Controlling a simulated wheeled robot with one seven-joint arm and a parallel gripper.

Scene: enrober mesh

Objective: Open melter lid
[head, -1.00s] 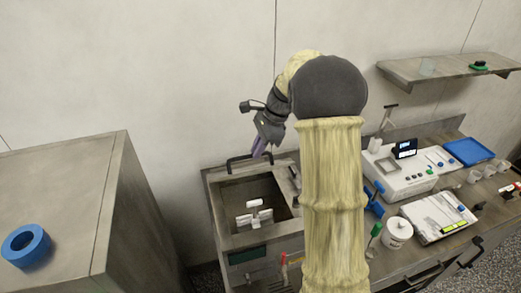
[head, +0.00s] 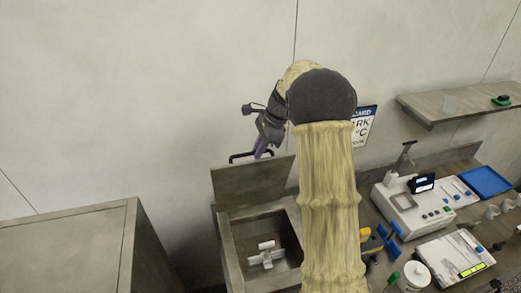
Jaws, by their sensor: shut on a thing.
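The melter (head: 228,250) is a grey metal tank in the lower middle of the head view. Its lid (head: 240,186) stands raised at the back of the opening, its broad face turned toward me. A dark bar handle (head: 236,155) runs along the lid's top edge. My gripper (head: 263,152) reaches down to the handle's right part and is shut on it. The fingertips are small and partly dark against the handle. Inside the open tank a white stirrer (head: 266,255) shows. My arm hides the melter's right side.
A grey cabinet (head: 70,245) stands at the left. At the right, a bench carries a white instrument (head: 408,210), a scale (head: 455,258), a white tub (head: 414,277) and a blue tray (head: 485,181). A wall shelf (head: 455,105) hangs above. The wall behind the lid is bare.

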